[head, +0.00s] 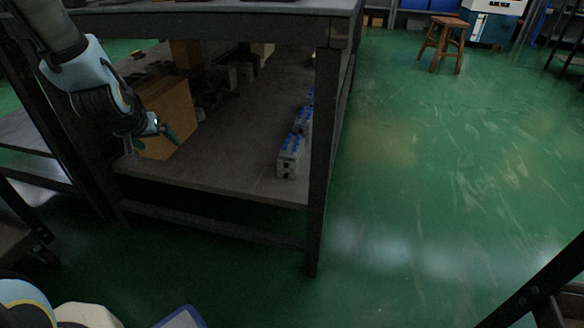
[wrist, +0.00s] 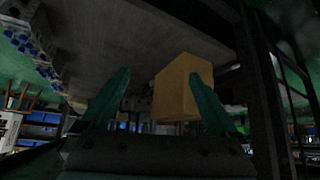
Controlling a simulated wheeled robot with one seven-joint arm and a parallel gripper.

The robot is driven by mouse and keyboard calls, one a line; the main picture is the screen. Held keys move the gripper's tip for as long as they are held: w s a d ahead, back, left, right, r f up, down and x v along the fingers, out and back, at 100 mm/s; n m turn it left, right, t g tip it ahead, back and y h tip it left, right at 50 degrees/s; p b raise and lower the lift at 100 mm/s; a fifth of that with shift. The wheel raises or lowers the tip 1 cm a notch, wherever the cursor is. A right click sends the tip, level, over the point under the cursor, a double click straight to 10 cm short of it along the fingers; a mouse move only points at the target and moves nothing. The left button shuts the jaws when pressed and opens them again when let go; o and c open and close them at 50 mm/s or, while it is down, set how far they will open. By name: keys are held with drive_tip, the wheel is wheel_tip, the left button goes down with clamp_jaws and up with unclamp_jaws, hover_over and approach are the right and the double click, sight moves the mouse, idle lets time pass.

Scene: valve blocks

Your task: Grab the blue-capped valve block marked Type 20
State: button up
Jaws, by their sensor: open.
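Grey valve blocks with blue caps stand in a row along the right edge of the lower shelf; the nearest valve block (head: 289,160) is in the head view, with others behind it. Their markings are too small to read, so I cannot tell which is Type 20. Blue-capped blocks (wrist: 30,48) also show at the upper left of the wrist view. My gripper (head: 163,131) is at the left of the shelf, well apart from the blocks, beside a cardboard box. In the wrist view my gripper's two teal fingers (wrist: 159,74) are spread with nothing gripped.
The cardboard box (head: 168,115) is close to my gripper; it also shows in the wrist view (wrist: 182,88). The lower shelf (head: 225,165) is bare between box and blocks. A dark table leg (head: 322,150) and the tabletop above bound the space. Green floor (head: 430,190) is open to the right.

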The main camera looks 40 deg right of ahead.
drive_tip(key=s+d+f+m+h, duration=0.2)
drive_tip(key=s+d, duration=0.1)
drive_tip(key=d, duration=0.6)
drive_tip(key=s+d+f+m+h, duration=0.1)
drive_tip(key=s+d+f+h, duration=0.15)
drive_tip(key=d, duration=0.65)
drive_tip(key=m+t+h, duration=0.1)
drive_tip(key=m+h, duration=0.1)
drive_tip(key=h, duration=0.1)
approach(291, 142)
drive_tip(key=x, duration=0.2)
drive_tip(key=b+x, duration=0.1)
drive_tip(key=x, duration=0.3)
drive_tip(key=shift+w+r, duration=0.15)
drive_tip(key=shift+r, duration=0.15)
drive_tip(key=b+x, duration=0.1)
drive_tip(key=x, duration=0.1)
drive_tip(key=b+x, duration=0.1)
drive_tip(key=x, duration=0.1)
drive_tip(key=shift+s+f, duration=0.2)
drive_tip(key=shift+f, duration=0.15)
drive_tip(key=shift+w+d+f+b, duration=0.1)
drive_tip(key=shift+w+d+b, duration=0.2)
drive_tip(key=shift+d, duration=0.15)
drive_tip(key=shift+y, duration=0.25)
clamp_jaws()
